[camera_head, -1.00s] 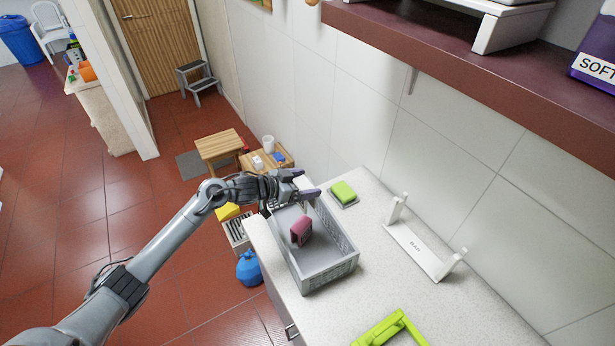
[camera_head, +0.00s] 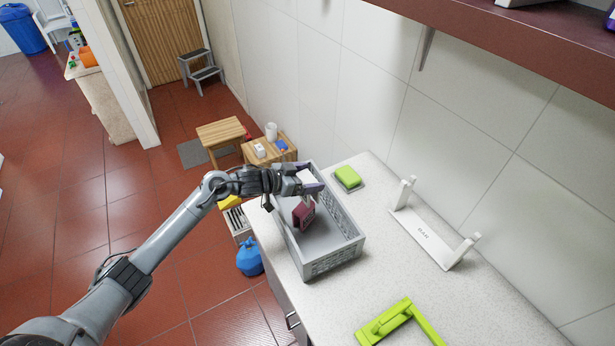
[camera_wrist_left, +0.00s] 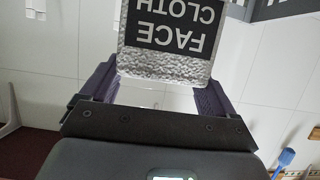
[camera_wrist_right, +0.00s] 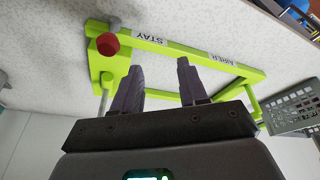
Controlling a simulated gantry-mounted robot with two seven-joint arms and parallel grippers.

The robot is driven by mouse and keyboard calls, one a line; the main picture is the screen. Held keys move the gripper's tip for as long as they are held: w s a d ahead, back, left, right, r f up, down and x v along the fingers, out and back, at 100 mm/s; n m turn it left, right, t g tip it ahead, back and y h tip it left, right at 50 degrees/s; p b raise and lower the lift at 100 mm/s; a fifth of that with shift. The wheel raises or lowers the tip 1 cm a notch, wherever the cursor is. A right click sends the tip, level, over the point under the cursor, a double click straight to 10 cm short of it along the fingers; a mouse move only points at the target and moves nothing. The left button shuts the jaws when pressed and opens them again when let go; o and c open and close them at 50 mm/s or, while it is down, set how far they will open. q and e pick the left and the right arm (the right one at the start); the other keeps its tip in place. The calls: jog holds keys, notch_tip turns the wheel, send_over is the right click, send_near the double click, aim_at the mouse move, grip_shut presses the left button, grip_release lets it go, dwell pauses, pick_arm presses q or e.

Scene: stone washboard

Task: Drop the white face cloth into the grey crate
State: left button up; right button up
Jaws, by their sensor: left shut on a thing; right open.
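The white face cloth (camera_wrist_left: 165,68) fills the top of the left wrist view. It has a rough pale surface and a dark label reading "FACE CLOTH". My left gripper (camera_head: 314,186) is shut on it, with a purple finger at each side. In the head view a white patch of the cloth (camera_head: 308,176) shows at the fingers, above the far part of the grey crate (camera_head: 345,249). The crate stands on the counter. My right gripper (camera_wrist_right: 158,82) is open and empty, close to a lime-green frame (camera_wrist_right: 205,60); it is outside the head view.
A maroon block (camera_head: 304,214) is in the crate below my left gripper. A green sponge (camera_head: 347,177) on a grey pad and a white rack (camera_head: 430,240) stand right of the crate. The lime-green frame (camera_head: 398,322) is nearer on the counter. A maroon shelf (camera_head: 520,45) overhangs the right.

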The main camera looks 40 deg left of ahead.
pick_arm(q)
jog(key=o, duration=0.8)
jog(key=shift+s, duration=0.1)
jog(key=shift+s+a+r, duration=0.1)
jog(key=shift+s+r, duration=0.05)
jog(key=shift+s, duration=0.05)
jog(key=v, duration=1)
jog(key=shift+s, duration=0.1)
jog(key=shift+r, duration=0.1)
